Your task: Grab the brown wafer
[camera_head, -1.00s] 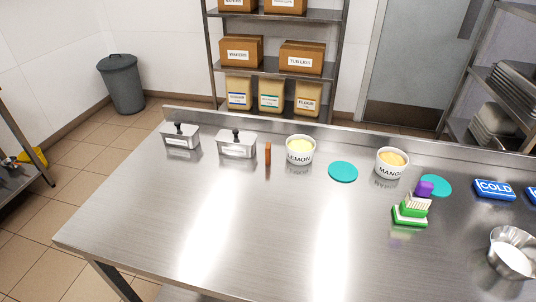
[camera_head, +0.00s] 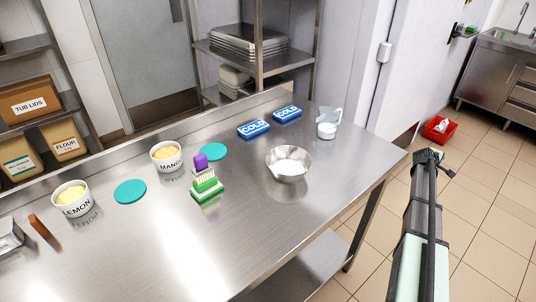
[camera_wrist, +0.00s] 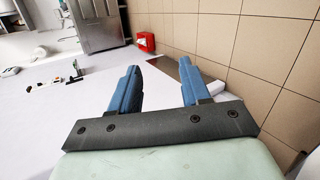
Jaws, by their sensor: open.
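A slim brown stick, which looks like the brown wafer (camera_head: 42,230), is on the steel table at the far left of the head view, between a steel container and the lemon tub. It does not show in the wrist view. My gripper (camera_wrist: 159,76) shows in the wrist view with its two blue fingers spread apart and nothing between them. In the head view my arm is at the right, off the table's right end and far from the brown stick.
The lemon tub (camera_head: 72,199), mango tub (camera_head: 166,157), teal discs (camera_head: 130,192), a green-and-white brush-like item (camera_head: 206,187), blue cold packs (camera_head: 254,129), a steel bowl (camera_head: 289,164) and a clear jug (camera_head: 328,122) stand on the table (camera_head: 150,250). The front is clear.

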